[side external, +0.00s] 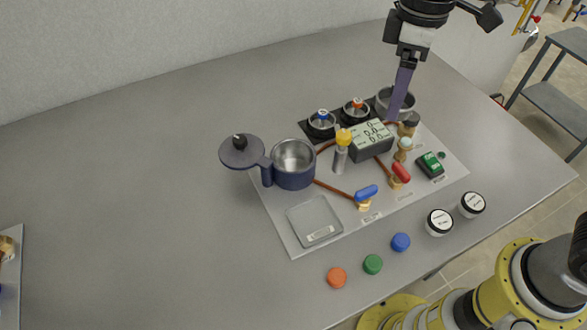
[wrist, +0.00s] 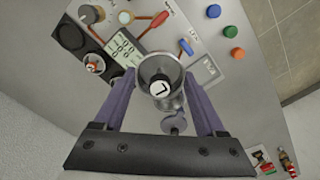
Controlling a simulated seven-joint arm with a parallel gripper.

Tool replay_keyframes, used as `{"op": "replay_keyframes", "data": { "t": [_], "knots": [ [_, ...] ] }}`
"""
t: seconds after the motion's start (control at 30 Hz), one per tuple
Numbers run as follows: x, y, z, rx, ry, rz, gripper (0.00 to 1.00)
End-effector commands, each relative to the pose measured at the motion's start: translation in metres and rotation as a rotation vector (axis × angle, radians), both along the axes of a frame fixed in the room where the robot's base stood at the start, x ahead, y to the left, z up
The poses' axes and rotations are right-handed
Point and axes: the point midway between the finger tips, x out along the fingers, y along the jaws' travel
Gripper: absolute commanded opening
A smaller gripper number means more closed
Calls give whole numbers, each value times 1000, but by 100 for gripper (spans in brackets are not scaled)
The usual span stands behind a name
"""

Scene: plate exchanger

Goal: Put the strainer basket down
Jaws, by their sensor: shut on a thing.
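The strainer basket (side external: 382,101) is a grey metal cylinder that I take to be held above the work. It also shows between the fingers in the wrist view (wrist: 147,70). My gripper (side external: 393,113) is shut on it, with purple fingers at its two sides. A white round piece with a black mark (wrist: 162,88) shows at the basket. The dark blue pot (side external: 293,178), lined with metal, stands open to the left. Its round lid (side external: 241,151) is swung aside. In the wrist view the basket and gripper hide most of the pot; the lid (wrist: 173,123) shows.
Coloured caps (side external: 373,264) and white-topped jars (side external: 439,222) stand in front. The table's left is mostly clear.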

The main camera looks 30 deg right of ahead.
Motion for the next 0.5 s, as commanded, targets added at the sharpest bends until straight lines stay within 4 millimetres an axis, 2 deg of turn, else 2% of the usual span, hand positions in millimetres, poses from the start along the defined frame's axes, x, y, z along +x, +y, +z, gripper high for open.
{"op": "replay_keyframes", "data": {
  "t": [0.03, 0.1, 0.3, 0.37, 0.5],
  "knots": [
    [-7, 16, 4, 0, -1, 42, 15],
    [-14, 32, 7, 1, -1, 91, 15],
    [-27, 56, 9, 0, 0, 165, 15],
    [-25, 61, 7, -1, 1, 171, 15],
    [-5, 75, -5, -2, 3, 173, 15]
  ]
}}
